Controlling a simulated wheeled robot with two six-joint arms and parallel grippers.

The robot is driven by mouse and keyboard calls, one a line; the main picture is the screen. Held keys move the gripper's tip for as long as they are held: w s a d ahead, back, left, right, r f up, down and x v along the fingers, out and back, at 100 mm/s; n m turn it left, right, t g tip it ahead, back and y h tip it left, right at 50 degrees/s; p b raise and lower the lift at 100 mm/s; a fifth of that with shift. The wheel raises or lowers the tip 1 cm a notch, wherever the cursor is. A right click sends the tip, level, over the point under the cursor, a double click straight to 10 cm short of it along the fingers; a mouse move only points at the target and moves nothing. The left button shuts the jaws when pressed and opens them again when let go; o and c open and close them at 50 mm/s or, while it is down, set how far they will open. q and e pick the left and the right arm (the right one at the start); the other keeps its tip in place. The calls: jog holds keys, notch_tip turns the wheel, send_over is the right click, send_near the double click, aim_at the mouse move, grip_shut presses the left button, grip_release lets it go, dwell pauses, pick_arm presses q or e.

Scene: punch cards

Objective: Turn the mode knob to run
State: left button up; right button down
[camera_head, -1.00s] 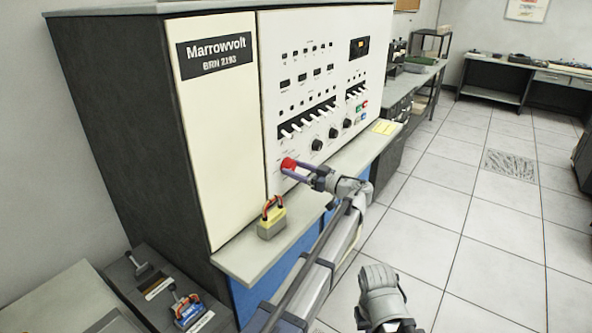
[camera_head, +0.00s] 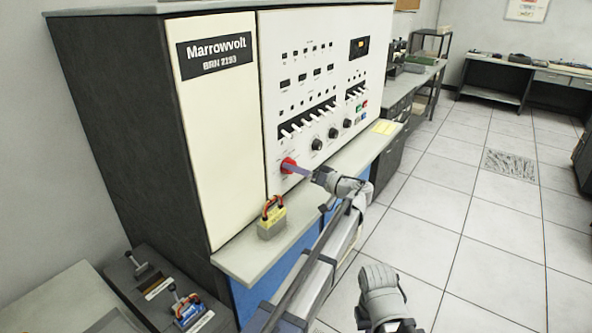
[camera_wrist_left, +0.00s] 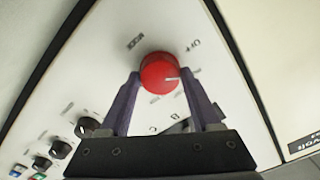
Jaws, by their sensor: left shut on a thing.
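The red mode knob (camera_head: 288,165) is low on the left of the white control panel (camera_head: 270,90). My left gripper (camera_head: 296,168) is shut on the knob, with one purple finger on each side in the left wrist view (camera_wrist_left: 160,84). In the head view one finger mostly hides the other. My right gripper's fingers do not show.
Black knobs (camera_head: 317,144) and white switches (camera_head: 297,128) are right of and above the red knob. The tiled floor (camera_head: 440,215) at right is clear.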

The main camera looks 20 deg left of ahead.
pick_arm(q)
jog(key=shift+m, duration=0.9)
jog(key=o, duration=1.4)
jog(key=shift+c, duration=0.2)
jog(key=v, duration=0.7)
jog(key=shift+d, duration=0.35)
jog(key=shift+s, duration=0.1)
